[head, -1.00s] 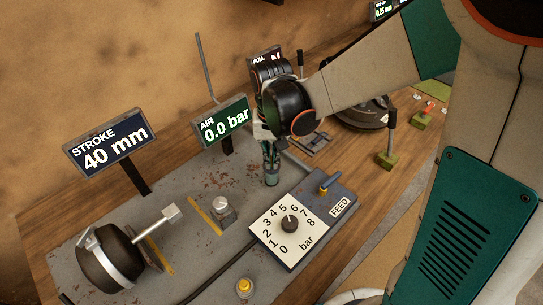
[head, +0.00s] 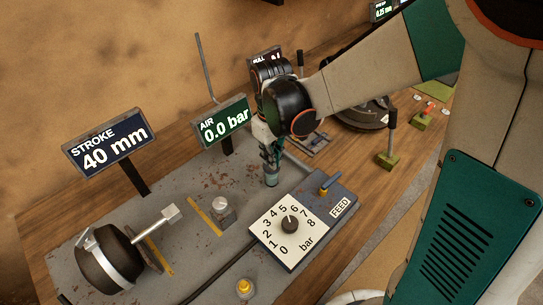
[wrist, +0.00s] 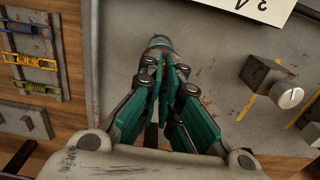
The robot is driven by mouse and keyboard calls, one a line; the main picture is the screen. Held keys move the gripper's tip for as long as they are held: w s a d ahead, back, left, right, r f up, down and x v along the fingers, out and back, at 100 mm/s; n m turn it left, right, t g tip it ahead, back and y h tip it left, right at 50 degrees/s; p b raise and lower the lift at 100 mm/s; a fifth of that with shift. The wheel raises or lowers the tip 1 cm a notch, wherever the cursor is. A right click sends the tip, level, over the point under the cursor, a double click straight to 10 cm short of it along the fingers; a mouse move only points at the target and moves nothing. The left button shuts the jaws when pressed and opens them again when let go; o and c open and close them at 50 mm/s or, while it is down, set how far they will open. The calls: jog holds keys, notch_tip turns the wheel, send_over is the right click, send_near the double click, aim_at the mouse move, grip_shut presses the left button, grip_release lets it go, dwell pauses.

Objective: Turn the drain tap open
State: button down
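My gripper (head: 271,165) points down at the bench fixture's grey plate, just behind the pressure dial box. In the wrist view, its teal fingers (wrist: 167,72) come together, with little or no gap between the pads. A short grey, round-ended piece (wrist: 160,43) shows at the fingertips and may be the drain tap; its handle cannot be made out. The fingers hide most of it, and I cannot tell whether they grip it or only touch it. The AIR display (head: 222,123) behind reads 0.0 bar.
The dial box (head: 283,243) with a blue FEED lever (head: 330,184) stands close in front. A silver knob (head: 223,209), a yellow button (head: 244,287) and a black cylinder with a clamp band (head: 108,268) are on the plate. The STROKE display (head: 108,143) reads 40 mm.

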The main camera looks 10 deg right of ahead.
dwell(0.3)
jog(key=c, duration=1.7)
grip_release()
jog(key=shift+r, duration=0.15)
notch_tip(320, 180, up, 12)
jog(key=shift+s+f, duration=0.1)
jog(key=shift+d, duration=0.1)
jog(key=s+d+m+t, duration=0.2)
jog(key=s+d, duration=0.1)
jog(key=s, duration=0.1)
jog(key=s+d+m+t+b, duration=0.1)
jog(key=s+d+m+t, duration=0.1)
jog(key=s+d, duration=0.1)
jog(key=s+d+m+t, duration=0.2)
jog(key=s+d+t, duration=0.1)
jog(key=s+d, duration=0.1)
jog(key=shift+s+r+m+b, duration=0.2)
jog(key=shift+s+m+b, duration=0.1)
jog(key=shift+s, duration=0.6)
